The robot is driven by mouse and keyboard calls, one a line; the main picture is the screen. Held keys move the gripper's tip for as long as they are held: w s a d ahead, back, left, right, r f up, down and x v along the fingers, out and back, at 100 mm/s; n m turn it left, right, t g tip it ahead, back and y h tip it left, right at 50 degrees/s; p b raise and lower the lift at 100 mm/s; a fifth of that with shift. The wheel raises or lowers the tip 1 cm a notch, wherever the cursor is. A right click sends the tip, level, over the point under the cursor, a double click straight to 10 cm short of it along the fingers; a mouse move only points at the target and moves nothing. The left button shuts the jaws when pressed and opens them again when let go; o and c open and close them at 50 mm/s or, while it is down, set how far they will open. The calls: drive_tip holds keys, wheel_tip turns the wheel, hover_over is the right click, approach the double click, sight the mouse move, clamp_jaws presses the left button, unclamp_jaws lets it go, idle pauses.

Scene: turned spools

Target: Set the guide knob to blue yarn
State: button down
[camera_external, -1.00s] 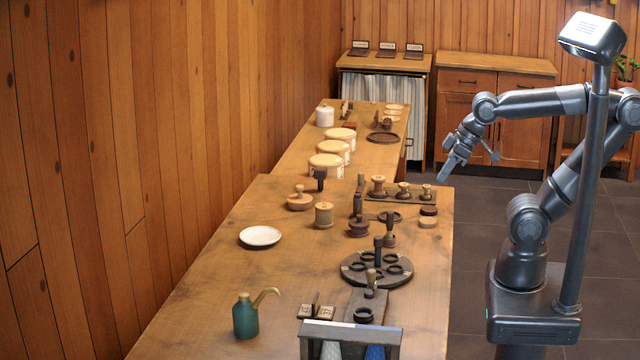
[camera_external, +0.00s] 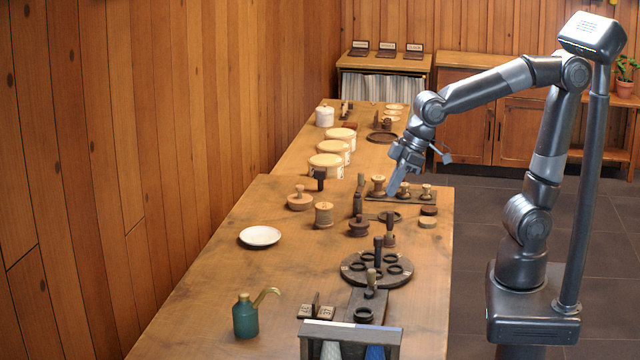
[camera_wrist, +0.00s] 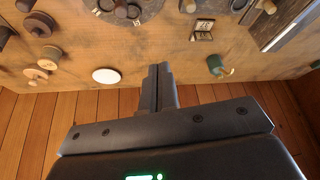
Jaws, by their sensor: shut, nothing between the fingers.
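A knob with a pale tip (camera_wrist: 268,6) by the box also shows at the top right of the wrist view. My gripper (camera_external: 391,191) is shut and empty, pointing down above the far spool rack, well apart from the knob. Its closed fingers (camera_wrist: 159,68) show in the wrist view.
A round dark stand (camera_external: 350,278) with a post lies just beyond the knob. Small label blocks (camera_external: 316,311), a green bottle (camera_external: 246,318) with a spout and a white plate (camera_external: 260,236) are to the left. Several spools (camera_external: 324,215) stand farther back.

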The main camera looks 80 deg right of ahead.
drive_tip(key=a+f+n, duration=0.1)
drive_tip(key=a+f, duration=0.2)
drive_tip(key=a, duration=0.7)
drive_tip(key=w+a+f+n+g, duration=0.1)
drive_tip(key=a+f, duration=0.3)
drive_tip(key=a, duration=0.6)
drive_tip(key=w+a+f+n+g+y, duration=0.1)
drive_tip(key=a+f+n, duration=0.2)
drive_tip(key=a, duration=0.7)
drive_tip(key=shift+w+a+f, duration=0.25)
drive_tip(key=shift+a, duration=0.05)
drive_tip(key=shift+f, duration=0.1)
hover_over(351, 346)
wheel_tip(351, 346, down, 9)
drive_tip(key=shift+f, duration=0.1)
drive_tip(key=shift+s, duration=2.1)
drive_tip(key=v, duration=1)
